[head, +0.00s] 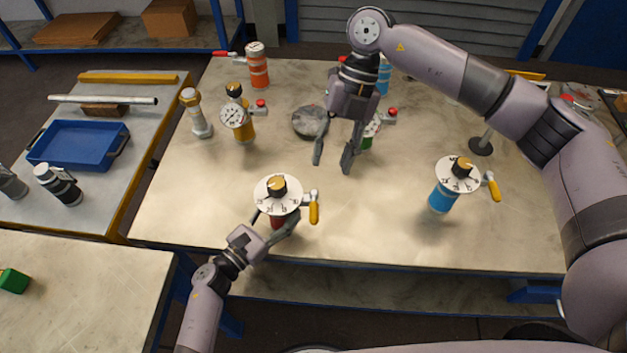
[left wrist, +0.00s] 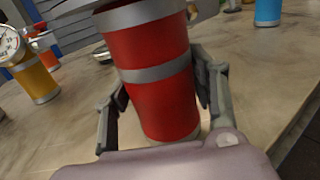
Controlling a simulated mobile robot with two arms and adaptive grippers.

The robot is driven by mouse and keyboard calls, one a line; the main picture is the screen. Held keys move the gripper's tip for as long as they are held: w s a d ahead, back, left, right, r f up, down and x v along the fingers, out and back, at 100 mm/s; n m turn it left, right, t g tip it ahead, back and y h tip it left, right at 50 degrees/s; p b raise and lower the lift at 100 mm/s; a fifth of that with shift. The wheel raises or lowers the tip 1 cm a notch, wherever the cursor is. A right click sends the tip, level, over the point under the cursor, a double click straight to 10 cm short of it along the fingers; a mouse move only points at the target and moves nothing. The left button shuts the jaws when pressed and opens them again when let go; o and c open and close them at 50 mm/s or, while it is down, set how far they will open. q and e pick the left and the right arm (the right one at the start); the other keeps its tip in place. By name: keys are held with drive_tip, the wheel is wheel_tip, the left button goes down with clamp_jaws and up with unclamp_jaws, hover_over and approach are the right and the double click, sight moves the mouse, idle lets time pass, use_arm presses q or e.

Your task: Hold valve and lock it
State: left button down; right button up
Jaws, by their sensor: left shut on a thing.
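A red valve vessel with a white dial (head: 278,195), a black and yellow knob (head: 276,185) and a yellow side lever (head: 314,213) stands near the table's front edge. My left gripper (head: 273,227) is shut around its red body. The left wrist view shows the red body (left wrist: 162,105) with grey bands between the two fingers (left wrist: 158,110). My right gripper (head: 334,165) is open and empty, pointing down, behind and to the right of the red valve. A similar blue valve (head: 442,197) with a white dial and yellow lever stands to the right.
A yellow vessel with a gauge (head: 244,130), a white bolt-like piece (head: 197,115), an orange vessel (head: 258,70) and a round grey disc (head: 310,121) stand behind. A green vessel (head: 368,141) is close behind my right gripper. The table between the red and blue valves is clear.

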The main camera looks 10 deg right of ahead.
use_arm(q)
drive_tip(key=shift+s+a+f, duration=0.1)
drive_tip(key=shift+s+f, duration=0.15)
drive_tip(key=shift+f, duration=0.35)
drive_tip(key=c, duration=1.1)
unclamp_jaws()
drive_tip(key=o, duration=0.5)
drive_tip(key=shift+w+r, duration=0.15)
drive_tip(key=shift+w, duration=0.05)
drive_tip(key=shift+c, duration=0.2)
drive_tip(key=shift+o, duration=0.3)
drive_tip(key=shift+r, duration=0.15)
drive_tip(key=v, duration=0.7)
drive_tip(key=shift+s+a, duration=0.15)
drive_tip(key=shift+s, duration=0.05)
